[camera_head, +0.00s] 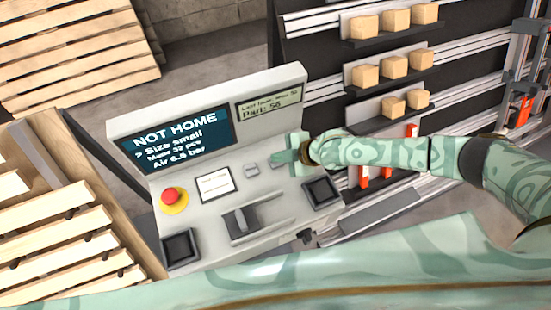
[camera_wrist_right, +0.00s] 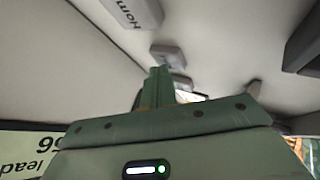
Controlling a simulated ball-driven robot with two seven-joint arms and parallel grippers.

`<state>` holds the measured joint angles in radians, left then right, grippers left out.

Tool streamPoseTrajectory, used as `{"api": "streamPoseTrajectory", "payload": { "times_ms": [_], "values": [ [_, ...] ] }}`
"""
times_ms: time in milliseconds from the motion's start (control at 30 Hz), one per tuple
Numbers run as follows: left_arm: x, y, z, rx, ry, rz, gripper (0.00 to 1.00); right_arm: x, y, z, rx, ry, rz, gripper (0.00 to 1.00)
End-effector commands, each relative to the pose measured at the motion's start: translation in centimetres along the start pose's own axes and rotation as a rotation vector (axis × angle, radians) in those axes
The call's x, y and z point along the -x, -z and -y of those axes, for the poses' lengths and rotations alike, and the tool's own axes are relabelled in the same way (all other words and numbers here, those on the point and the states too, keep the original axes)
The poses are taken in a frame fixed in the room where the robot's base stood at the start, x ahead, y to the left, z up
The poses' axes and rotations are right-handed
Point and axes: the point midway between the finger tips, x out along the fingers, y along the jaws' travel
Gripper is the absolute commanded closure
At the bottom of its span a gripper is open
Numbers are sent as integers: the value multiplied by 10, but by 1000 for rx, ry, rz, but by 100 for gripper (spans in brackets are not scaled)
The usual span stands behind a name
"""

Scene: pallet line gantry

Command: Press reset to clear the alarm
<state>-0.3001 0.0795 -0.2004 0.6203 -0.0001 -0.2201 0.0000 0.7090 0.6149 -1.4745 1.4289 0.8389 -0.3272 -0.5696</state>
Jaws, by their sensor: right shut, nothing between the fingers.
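The grey control panel (camera_head: 215,190) stands tilted in front of me. Its large screen (camera_head: 182,139) reads "NOT HOME". A small grey button (camera_head: 250,169) sits left of my right gripper (camera_head: 278,158), which is shut and empty, its fingertips pointing left just over the panel face. In the right wrist view the closed fingers (camera_wrist_right: 160,72) point at a grey button (camera_wrist_right: 167,54) with no readable label. Another button (camera_wrist_right: 136,10) there is marked "Hom", partly cut off. I cannot tell whether the fingertips touch the panel. My left gripper is out of view.
The panel also carries a red emergency button (camera_head: 173,199), a grey switch (camera_head: 239,222), black square pads (camera_head: 180,248), a white label (camera_head: 215,184) and a small display (camera_head: 270,105). Wooden pallets (camera_head: 75,50) lie left. Shelves with wooden blocks (camera_head: 365,76) stand behind, right.

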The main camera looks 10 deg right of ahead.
Motion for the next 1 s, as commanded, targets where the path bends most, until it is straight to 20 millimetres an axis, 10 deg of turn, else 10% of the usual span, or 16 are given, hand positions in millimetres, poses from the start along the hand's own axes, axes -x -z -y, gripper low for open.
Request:
{"api": "streamPoseTrajectory", "payload": {
  "times_ms": [1000],
  "values": [
    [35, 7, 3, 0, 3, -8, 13, 29, 21, -21, 1, -1, 0, 100]
  ]
}}
